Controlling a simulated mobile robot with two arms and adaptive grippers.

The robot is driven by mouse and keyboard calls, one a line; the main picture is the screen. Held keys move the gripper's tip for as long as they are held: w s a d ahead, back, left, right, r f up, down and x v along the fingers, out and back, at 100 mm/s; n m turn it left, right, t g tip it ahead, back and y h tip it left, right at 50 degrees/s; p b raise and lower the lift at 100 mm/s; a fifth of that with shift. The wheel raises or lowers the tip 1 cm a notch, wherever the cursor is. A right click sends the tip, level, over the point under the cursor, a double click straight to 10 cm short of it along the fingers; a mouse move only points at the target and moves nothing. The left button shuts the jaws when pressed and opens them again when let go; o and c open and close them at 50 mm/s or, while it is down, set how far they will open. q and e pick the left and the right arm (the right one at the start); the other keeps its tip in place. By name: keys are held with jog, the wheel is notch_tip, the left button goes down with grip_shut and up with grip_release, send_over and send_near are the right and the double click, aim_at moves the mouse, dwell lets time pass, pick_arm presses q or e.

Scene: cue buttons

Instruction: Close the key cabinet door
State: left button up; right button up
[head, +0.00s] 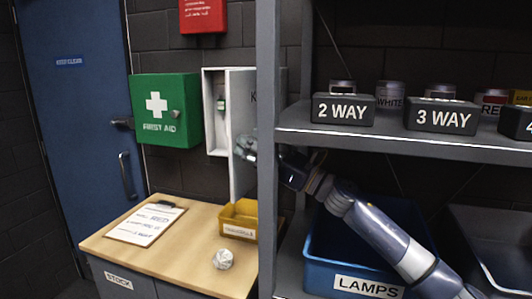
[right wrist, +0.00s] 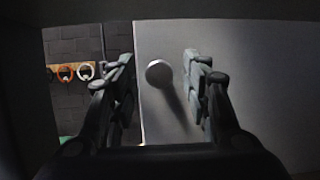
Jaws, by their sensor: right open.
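The key cabinet (head: 208,88) is a pale box on the wall beside the green first aid box, with a key and green tag hanging inside. Its door (head: 240,100) stands open, swung out towards me on the right side. My right gripper (head: 246,148) is at the door, partly hidden by the shelf post. In the right wrist view the gripper (right wrist: 160,85) is open, its fingers either side of a round knob (right wrist: 158,73) on the grey door panel (right wrist: 230,65). My left gripper is out of view.
A grey shelf post (head: 268,150) stands close in front of the door, with my right arm passing behind it. Below is a wooden counter (head: 190,255) with a clipboard (head: 147,223), a yellow bin (head: 239,220) and a crumpled ball (head: 222,259). A blue LAMPS bin (head: 325,270) is lower right.

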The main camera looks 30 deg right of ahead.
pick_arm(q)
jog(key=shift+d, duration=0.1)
pick_arm(e)
jog(key=v, duration=1.2)
jog(key=shift+r, duration=0.1)
